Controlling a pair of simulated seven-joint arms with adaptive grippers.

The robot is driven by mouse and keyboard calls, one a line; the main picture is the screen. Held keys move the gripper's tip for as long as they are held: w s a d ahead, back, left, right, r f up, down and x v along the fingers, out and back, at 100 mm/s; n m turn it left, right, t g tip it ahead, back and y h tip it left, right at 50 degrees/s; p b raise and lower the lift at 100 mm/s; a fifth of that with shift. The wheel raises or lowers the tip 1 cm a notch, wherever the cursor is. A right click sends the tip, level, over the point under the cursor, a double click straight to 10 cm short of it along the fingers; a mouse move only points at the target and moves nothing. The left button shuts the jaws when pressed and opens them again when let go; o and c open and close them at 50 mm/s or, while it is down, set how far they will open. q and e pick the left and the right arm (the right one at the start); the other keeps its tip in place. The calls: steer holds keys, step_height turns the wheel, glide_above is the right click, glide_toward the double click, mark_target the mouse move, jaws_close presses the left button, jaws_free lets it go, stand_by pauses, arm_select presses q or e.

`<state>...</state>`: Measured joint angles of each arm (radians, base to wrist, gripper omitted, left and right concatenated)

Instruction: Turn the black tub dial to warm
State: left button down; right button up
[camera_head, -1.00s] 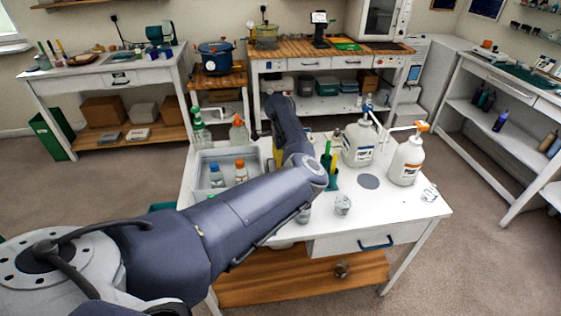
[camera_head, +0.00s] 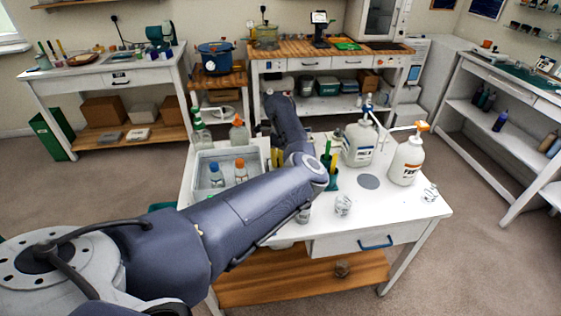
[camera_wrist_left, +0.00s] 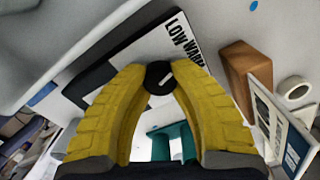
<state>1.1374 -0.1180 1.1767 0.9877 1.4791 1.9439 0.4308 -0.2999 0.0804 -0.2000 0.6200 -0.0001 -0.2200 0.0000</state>
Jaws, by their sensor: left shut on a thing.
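The black dial (camera_wrist_left: 159,77) is a small round knob with a short white mark, in the left wrist view. It sits by a white panel (camera_wrist_left: 160,45) printed LOW and WARM. I cannot tell which word the mark points at. My left gripper (camera_wrist_left: 158,80) has yellow fingers closed on the dial from both sides. In the head view only a bit of my left gripper (camera_head: 277,157) shows beside the tub, and the dial is hidden. The pale tub (camera_head: 258,148) on the white table holds bottles with blue and orange caps. My right gripper is not in view.
White pump jugs (camera_head: 407,160) and a green cup with tools (camera_head: 331,182) stand on the table right of my left arm. A clear cup (camera_head: 343,205) stands near the front edge. In the wrist view, a brown block (camera_wrist_left: 240,65) lies right of the gripper.

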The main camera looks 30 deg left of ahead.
arm_select(q)
steer(key=shift+m, duration=1.9)
steer(key=c, duration=0.9)
jaws_free()
steer(key=shift+c, duration=0.2)
steer(key=shift+r, duration=0.1)
step_height(320, 180, up, 12)
